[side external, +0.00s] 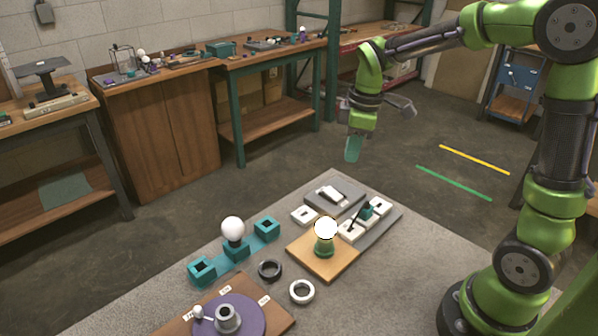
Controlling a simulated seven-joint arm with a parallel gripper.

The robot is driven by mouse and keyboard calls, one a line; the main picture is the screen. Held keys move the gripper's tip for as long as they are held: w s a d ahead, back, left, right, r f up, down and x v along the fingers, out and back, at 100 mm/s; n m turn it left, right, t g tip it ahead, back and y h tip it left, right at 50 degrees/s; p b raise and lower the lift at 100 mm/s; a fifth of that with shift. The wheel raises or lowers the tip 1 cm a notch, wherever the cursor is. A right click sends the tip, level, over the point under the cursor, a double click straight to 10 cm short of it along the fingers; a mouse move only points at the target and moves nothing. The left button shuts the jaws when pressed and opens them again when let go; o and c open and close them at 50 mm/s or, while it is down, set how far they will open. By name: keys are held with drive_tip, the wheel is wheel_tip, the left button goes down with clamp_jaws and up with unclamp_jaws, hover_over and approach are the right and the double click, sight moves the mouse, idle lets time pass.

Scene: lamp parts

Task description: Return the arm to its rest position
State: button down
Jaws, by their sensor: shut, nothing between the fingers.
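My gripper (353,149) hangs in the air above and behind the far end of the grey table, clear of every part. Its teal fingers are together and hold nothing. A glowing white bulb (325,228) sits on a green lamp base (324,247), which stands upright on a wooden board (303,257). A second white bulb (232,229) stands upright in the middle holder of a teal rack (217,262).
A black ring (270,270) and a white ring (301,292) lie on the table. A purple disc (250,313) lies on a wooden board at the front left. A grey plate (385,229) with white blocks is at the back right. Workbenches (160,130) line the wall.

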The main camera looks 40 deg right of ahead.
drive_tip(key=s+a+r+m+t, duration=0.2)
drive_tip(key=s+a+m, duration=0.2)
drive_tip(key=s+m, duration=0.2)
drive_tip(key=s+a+r+m+t+y, duration=0.1)
drive_tip(key=s+a+r+m+t, duration=0.2)
drive_tip(key=s, duration=0.4)
drive_tip(key=a+m, duration=0.1)
drive_tip(key=m, duration=0.1)
drive_tip(key=shift+m, duration=0.4)
drive_tip(key=c, duration=1.8)
unclamp_jaws()
drive_tip(key=shift+s+a+r+t+y, duration=0.2)
drive_tip(key=shift+s+r+t+y, duration=0.1)
drive_tip(key=shift+s+r, duration=0.05)
drive_tip(key=shift+c, duration=0.2)
drive_tip(key=shift+o, duration=1.2)
drive_tip(key=shift+r, duration=0.2)
drive_tip(key=o, duration=0.8)
drive_tip(key=w+d+f+g+h, duration=0.1)
drive_tip(key=w+d+f+g, duration=0.1)
drive_tip(key=w, duration=0.4)
drive_tip(key=shift+d+f+g, duration=0.15)
drive_tip(key=shift+d+g, duration=0.15)
drive_tip(key=shift+d, duration=0.5)
drive_tip(key=n+g+h, duration=0.1)
drive_tip(key=n+g, duration=0.3)
hover_over(340, 199)
drive_tip(key=shift+f, duration=1.7)
wheel_tip(340, 199, down, 16)
drive_tip(key=shift+f, duration=0.1)
